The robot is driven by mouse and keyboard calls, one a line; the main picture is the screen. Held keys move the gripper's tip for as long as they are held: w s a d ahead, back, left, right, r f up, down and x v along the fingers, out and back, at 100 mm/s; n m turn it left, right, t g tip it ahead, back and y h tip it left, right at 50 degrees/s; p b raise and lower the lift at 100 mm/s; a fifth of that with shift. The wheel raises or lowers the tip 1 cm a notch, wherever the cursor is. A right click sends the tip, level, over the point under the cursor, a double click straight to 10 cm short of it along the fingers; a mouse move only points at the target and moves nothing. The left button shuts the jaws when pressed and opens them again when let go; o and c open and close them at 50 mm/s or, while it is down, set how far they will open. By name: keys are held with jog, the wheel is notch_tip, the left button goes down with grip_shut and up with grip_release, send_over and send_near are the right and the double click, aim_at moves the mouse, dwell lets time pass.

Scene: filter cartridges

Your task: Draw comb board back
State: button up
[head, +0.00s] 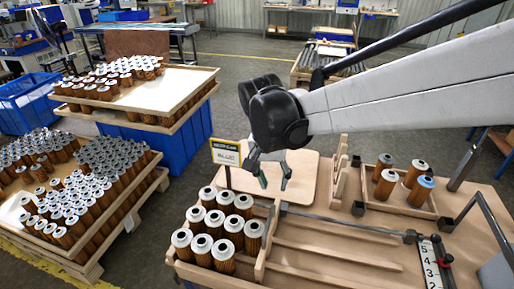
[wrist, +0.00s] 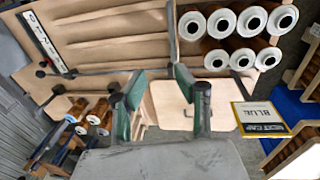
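The comb board (head: 340,169) appears to be the upright pale wooden piece with a stepped edge, standing near the table's far edge in the head view. In the wrist view, it seems to be the wooden piece (wrist: 141,121) partly hidden behind my fingers. My gripper (head: 274,182) hangs left of it, above a flat pale board (head: 307,170), with its fingers apart and nothing between them. In the wrist view my gripper (wrist: 158,92) shows two spread fingers with green pads. I see no contact with the comb board.
Several filter cartridges (head: 213,223) stand in a wooden tray at the front left. A sign (head: 226,152) reading BLUE stands behind them. A low tray (head: 401,205) with several cartridges, one blue-topped, sits right. A dark rod (head: 345,224) crosses the slatted lanes (head: 335,252), which are empty.

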aim_at(269, 218)
jog(key=shift+g+h, duration=0.3)
jog(key=f, duration=0.9)
jog(key=f+p, duration=0.1)
jog(key=f, duration=0.4)
jog(key=shift+w+a+f, duration=0.15)
jog(key=shift+a, duration=0.25)
grip_shut()
